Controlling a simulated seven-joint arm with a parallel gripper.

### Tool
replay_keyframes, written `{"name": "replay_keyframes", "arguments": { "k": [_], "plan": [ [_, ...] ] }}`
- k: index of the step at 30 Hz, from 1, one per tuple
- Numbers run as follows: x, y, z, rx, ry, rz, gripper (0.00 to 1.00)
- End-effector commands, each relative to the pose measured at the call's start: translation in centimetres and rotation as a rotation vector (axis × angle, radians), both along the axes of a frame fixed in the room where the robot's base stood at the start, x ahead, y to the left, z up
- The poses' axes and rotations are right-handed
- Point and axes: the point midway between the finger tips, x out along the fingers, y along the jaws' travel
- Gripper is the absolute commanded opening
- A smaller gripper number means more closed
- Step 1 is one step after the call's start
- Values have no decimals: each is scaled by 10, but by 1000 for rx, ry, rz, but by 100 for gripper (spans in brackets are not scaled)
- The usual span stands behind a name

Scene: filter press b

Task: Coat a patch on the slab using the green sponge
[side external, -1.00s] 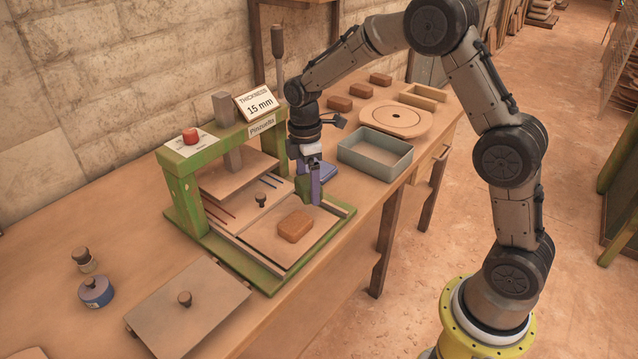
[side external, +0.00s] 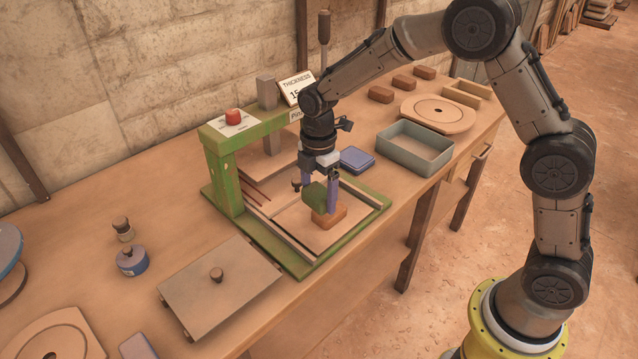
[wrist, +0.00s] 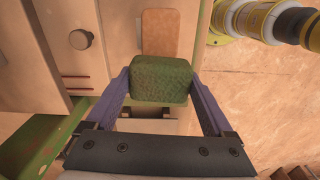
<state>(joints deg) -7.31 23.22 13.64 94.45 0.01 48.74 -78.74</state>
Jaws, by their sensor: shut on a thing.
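The green sponge (side external: 313,196) is a rough dark green block held between the two purple fingers of my gripper (side external: 320,188). In the wrist view the sponge (wrist: 161,79) sits between both fingertips (wrist: 160,86). The slab (side external: 330,217) is an orange-brown rounded block lying on the flat bed of the green press. The sponge is at the slab's far-left end, just over or beside it; I cannot tell whether they touch. In the wrist view the slab (wrist: 160,33) shows just beyond the sponge, its near end hidden.
The green press frame (side external: 225,180) and its lever (side external: 323,40) stand close to my gripper. A blue pad (side external: 357,159) and a grey tray (side external: 413,148) lie behind. A knobbed board (side external: 220,285) lies in front left. Several brown blocks stand at the back.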

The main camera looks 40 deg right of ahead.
Motion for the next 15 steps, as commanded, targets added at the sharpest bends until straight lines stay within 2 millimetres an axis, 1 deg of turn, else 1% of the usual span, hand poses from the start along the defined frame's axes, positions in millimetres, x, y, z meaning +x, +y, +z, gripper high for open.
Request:
{"name": "replay_keyframes", "arguments": {
  "k": [1, 8, 11, 12, 15],
  "plan": [
    [-1, 0, -5, 0, 2, 0, 42],
    [0, 0, -26, 0, 2, -1, 42],
    [-1, 0, -40, -1, 3, -1, 42],
    [1, -5, -36, 1, -3, -3, 43],
    [0, -14, -39, 0, 0, -3, 42]
  ]
}}
